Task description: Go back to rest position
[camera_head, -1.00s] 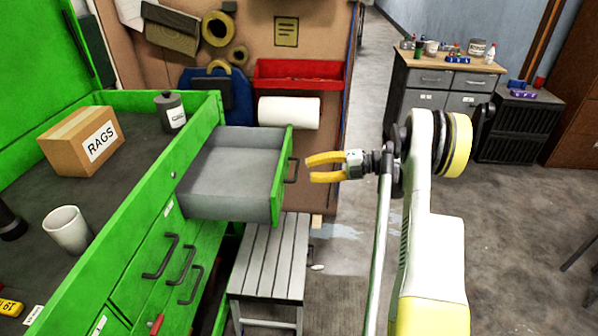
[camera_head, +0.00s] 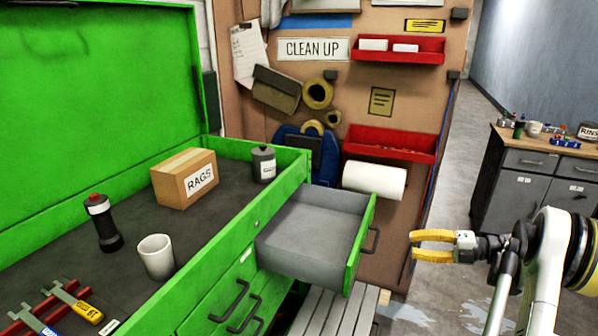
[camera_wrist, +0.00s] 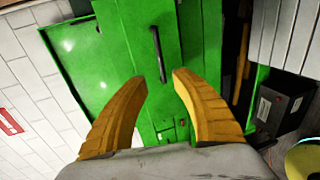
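My gripper (camera_head: 418,246) is in the right part of the head view, with its yellow fingers pointing left. In the wrist view my gripper (camera_wrist: 160,78) has its two fingers apart, with nothing between them. It is clear of the open grey drawer (camera_head: 308,232) and to the right of its green front. The drawer is empty where I can see into it. The wrist view faces a green cabinet front with a dark handle (camera_wrist: 160,52).
The green workbench (camera_head: 215,215) carries a rags box (camera_head: 183,180), a white cup (camera_head: 156,257), a dark flask (camera_head: 103,224) and a canister (camera_head: 264,164). A slatted stool (camera_head: 335,312) stands below the drawer. A grey cabinet (camera_head: 520,190) is at the right. Open floor lies between.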

